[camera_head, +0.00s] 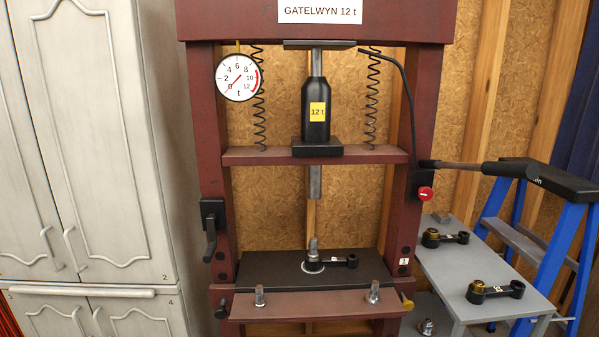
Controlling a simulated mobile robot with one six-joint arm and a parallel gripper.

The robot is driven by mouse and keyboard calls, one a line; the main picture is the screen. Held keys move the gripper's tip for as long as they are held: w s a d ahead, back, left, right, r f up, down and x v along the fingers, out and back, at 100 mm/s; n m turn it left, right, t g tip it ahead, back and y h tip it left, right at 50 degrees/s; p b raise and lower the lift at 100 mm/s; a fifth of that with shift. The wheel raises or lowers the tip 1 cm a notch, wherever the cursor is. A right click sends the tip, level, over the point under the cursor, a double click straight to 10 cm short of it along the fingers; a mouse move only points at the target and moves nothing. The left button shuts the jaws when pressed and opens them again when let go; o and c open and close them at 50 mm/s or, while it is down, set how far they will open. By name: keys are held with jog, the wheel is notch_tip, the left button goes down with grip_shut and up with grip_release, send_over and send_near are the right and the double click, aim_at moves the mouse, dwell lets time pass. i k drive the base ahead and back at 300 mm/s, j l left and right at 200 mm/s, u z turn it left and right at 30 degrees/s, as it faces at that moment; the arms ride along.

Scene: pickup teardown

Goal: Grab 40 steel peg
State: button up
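Two short steel pegs stand on the dark red front ledge of the press: a left peg (260,296) and a right peg (374,292). Another steel peg (313,246) stands upright at the round end of a black link arm (345,262) on the press bed, below the ram. A further small metal piece (427,327) sits low at the right, partly cut off by the frame. I cannot read a 40 on any of them. My gripper is not in view.
The red press frame (204,130) carries a black 12 t jack (316,110) and a gauge (238,78). A grey bench (450,272) at the right holds link arms with brass-coloured ends. A blue stepladder (565,245) and grey cabinets (90,130) flank the press.

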aim_at(313, 253)
jog(key=i+u, duration=0.75)
jog(key=i+l+u, duration=0.1)
jog(key=i+u, duration=0.3)
jog(key=k, duration=0.1)
